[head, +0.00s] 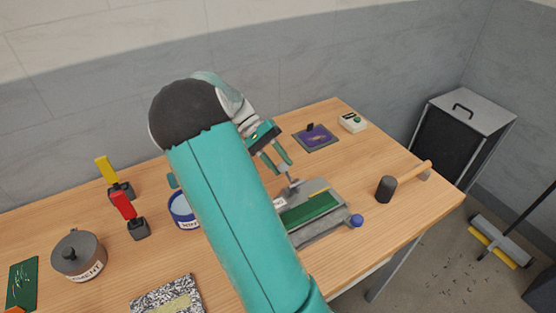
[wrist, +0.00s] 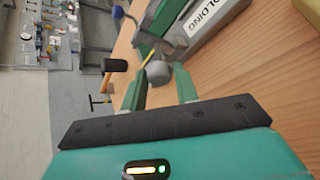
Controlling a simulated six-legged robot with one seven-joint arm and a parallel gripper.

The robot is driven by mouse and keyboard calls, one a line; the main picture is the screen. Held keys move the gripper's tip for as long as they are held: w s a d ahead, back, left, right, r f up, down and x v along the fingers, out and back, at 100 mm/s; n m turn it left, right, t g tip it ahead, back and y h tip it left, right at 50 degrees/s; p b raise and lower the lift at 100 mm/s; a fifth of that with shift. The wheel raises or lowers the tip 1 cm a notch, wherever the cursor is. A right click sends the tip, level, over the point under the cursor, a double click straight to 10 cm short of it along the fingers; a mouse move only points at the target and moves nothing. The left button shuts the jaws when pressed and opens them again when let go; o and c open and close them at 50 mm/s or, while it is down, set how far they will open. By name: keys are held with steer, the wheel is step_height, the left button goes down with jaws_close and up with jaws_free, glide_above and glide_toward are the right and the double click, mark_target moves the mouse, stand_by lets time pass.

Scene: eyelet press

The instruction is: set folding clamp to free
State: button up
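The folding clamp (head: 330,222) is a grey device with a green strip on the table, right of my arm. Its label, reading "OLDING" where it shows, is in the wrist view (wrist: 207,14). A small lever with a grey knob (wrist: 158,73) rises at its end; in the head view the lever (head: 292,184) stands just below my fingers. My gripper (head: 276,160) is open above it. In the wrist view the knob appears between the two green fingertips (wrist: 160,80), with gaps beside it; contact cannot be told. My arm hides part of the clamp's left side.
A black-headed mallet (head: 386,189) lies right of the clamp. A purple pad (head: 315,138) and a small white box (head: 352,122) are behind. Left of my arm are a blue-rimmed tin (head: 182,211), red (head: 124,206) and yellow (head: 107,170) handled items, and a grey pot (head: 78,255).

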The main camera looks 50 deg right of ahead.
steer(key=o, duration=0.3)
steer(key=shift+w, duration=0.1)
steer(key=v, duration=1.2)
steer(key=s+a+r+n+t, duration=0.1)
steer(key=s+a+n+t, duration=0.2)
steer(key=a, duration=0.6)
steer(key=s+a+r+n+t, duration=0.2)
steer(key=s+a+n+t, duration=0.1)
steer(key=s+a+t, duration=0.5)
steer(key=s+a+r+n+t, duration=0.2)
steer(key=s+a+n+t, duration=0.2)
steer(key=a, duration=0.7)
steer(key=shift+s+r+t, duration=0.1)
steer(key=shift+s+t, duration=0.9)
steer(key=shift+s, duration=0.15)
